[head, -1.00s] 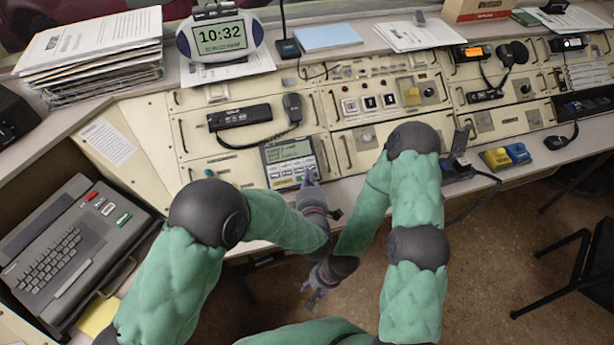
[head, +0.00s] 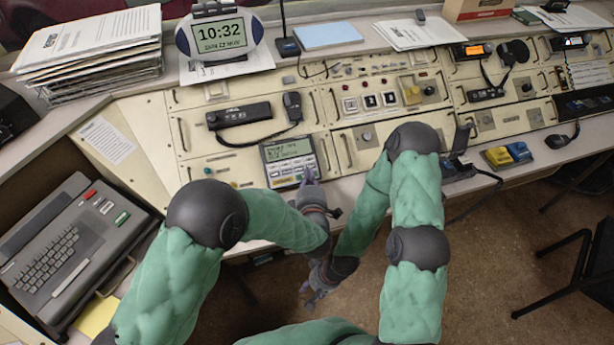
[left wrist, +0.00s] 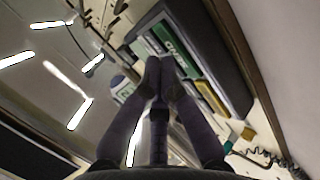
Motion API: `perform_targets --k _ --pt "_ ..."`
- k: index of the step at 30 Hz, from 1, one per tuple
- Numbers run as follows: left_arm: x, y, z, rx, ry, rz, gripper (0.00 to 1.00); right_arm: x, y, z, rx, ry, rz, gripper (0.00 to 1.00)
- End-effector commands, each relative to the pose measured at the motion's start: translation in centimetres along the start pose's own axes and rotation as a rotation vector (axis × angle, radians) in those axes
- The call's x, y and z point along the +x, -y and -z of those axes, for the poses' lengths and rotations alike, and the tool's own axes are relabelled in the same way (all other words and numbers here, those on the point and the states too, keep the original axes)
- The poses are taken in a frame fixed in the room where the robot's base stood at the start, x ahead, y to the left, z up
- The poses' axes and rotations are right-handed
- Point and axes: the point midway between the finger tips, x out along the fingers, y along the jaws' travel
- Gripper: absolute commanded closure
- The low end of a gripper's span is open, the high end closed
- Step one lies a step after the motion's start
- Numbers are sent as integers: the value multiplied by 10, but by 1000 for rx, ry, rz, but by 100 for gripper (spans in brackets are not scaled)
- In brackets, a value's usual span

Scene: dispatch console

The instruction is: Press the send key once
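The keypad unit with a small display (head: 289,162) sits in the near edge of the console. My left gripper (head: 309,176) is at its lower right corner, over the keys there. In the left wrist view, the gripper's two fingers (left wrist: 162,65) are together with nothing between them. Their tips are at a row of keys, close to a green key with pale lettering (left wrist: 174,42); the lettering is too small to read, and contact cannot be made out. A yellow key (left wrist: 211,98) is in the same row. My right gripper (head: 312,291) hangs open and empty below the console edge.
A radio with a handset (head: 291,107) lies just behind the keypad unit. A grey keyboard terminal (head: 70,245) stands at the left. The floor (head: 480,260) in front is clear near my right gripper.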

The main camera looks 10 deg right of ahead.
Motion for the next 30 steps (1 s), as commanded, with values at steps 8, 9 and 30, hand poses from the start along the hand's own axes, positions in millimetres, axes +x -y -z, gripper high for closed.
perform_targets --k 8,9,30 --pt "1 1 0 0 0 0 100 2 -1 0 0 0 0 60" --pt "1 1 0 0 0 0 100 2 -1 0 0 0 0 60" --pt "5 5 0 0 0 0 100 8 -3 0 0 0 0 60"
